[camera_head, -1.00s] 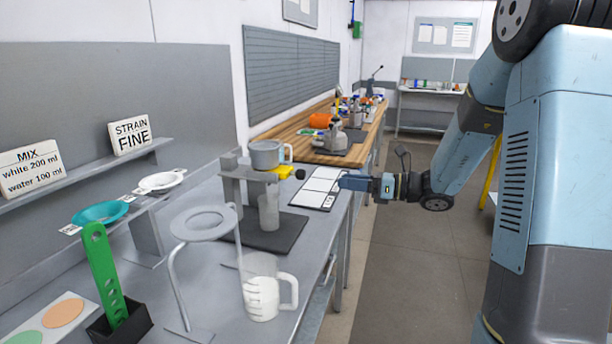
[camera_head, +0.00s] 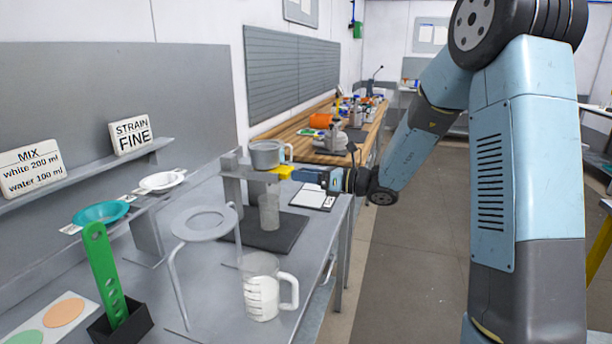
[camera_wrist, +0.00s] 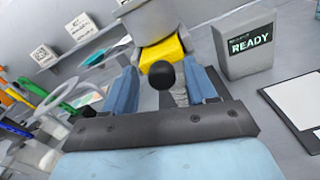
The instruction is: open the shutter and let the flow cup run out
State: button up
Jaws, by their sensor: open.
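The grey flow cup (camera_head: 266,154) sits on top of a small grey stand (camera_head: 232,172) on the bench. The yellow shutter (camera_head: 281,171) is just under the cup; it also shows in the wrist view (camera_wrist: 160,52). Its black ball knob (camera_wrist: 163,76) lies between my gripper's two blue fingers, with a gap on each side. My gripper (camera_head: 300,174) is open at the shutter's right side. A clear beaker (camera_head: 269,213) stands below the cup and looks empty. The cup's inside is hidden.
A grey box reading READY (camera_wrist: 248,45) stands right of the shutter in the wrist view. A clipboard (camera_head: 313,196) lies near the bench edge. A jug of white liquid (camera_head: 262,290) and a ring stand (camera_head: 205,223) are in front.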

jog(key=shift+w+a, duration=0.2)
jog(key=shift+a, duration=0.3)
jog(key=shift+c, duration=0.4)
grip_shut()
